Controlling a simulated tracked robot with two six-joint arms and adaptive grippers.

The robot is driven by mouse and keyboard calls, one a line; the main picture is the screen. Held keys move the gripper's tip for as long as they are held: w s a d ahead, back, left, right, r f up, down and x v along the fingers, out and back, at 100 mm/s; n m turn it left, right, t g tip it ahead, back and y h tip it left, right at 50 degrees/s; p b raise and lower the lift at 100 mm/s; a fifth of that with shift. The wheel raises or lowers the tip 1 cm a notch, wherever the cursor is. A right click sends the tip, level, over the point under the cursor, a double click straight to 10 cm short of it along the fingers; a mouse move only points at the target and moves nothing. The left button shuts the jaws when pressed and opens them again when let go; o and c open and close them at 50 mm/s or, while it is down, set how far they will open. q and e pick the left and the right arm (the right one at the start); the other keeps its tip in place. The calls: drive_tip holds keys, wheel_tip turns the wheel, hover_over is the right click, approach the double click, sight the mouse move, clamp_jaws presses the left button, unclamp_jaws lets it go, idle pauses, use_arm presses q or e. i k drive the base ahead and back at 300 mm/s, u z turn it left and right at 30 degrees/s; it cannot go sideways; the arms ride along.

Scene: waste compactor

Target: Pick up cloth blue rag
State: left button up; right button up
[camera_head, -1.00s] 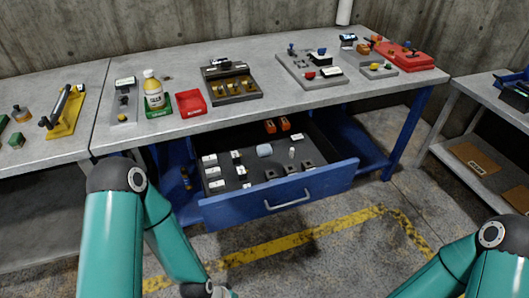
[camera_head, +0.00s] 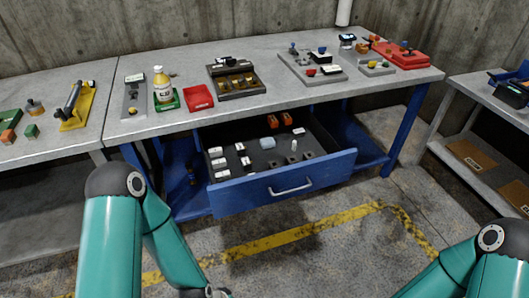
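A small light blue-grey bundle (camera_head: 268,143), which looks like the cloth blue rag, lies in the open blue drawer (camera_head: 285,187) under the middle workbench. It sits toward the middle of the drawer, among small parts. My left arm comes in from the left, and only a dark piece of its gripper end (camera_head: 216,292) shows at the bottom edge, in front of and below the drawer, well apart from the rag. Its fingers are cut off by the frame. My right arm shows at the lower right, with its gripper out of view.
Several white-labelled blocks (camera_head: 217,163) and orange pieces (camera_head: 287,119) share the drawer. The workbench (camera_head: 200,127) above holds a bottle (camera_head: 163,84), a red tray (camera_head: 199,97) and several fixtures. A side shelf (camera_head: 472,152) stands right. The floor before the drawer is clear.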

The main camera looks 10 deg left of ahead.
sight(268, 143)
drive_tip(key=u, duration=0.25)
drive_tip(key=k, duration=0.25)
drive_tip(key=u, duration=0.55)
drive_tip(key=i, duration=0.7)
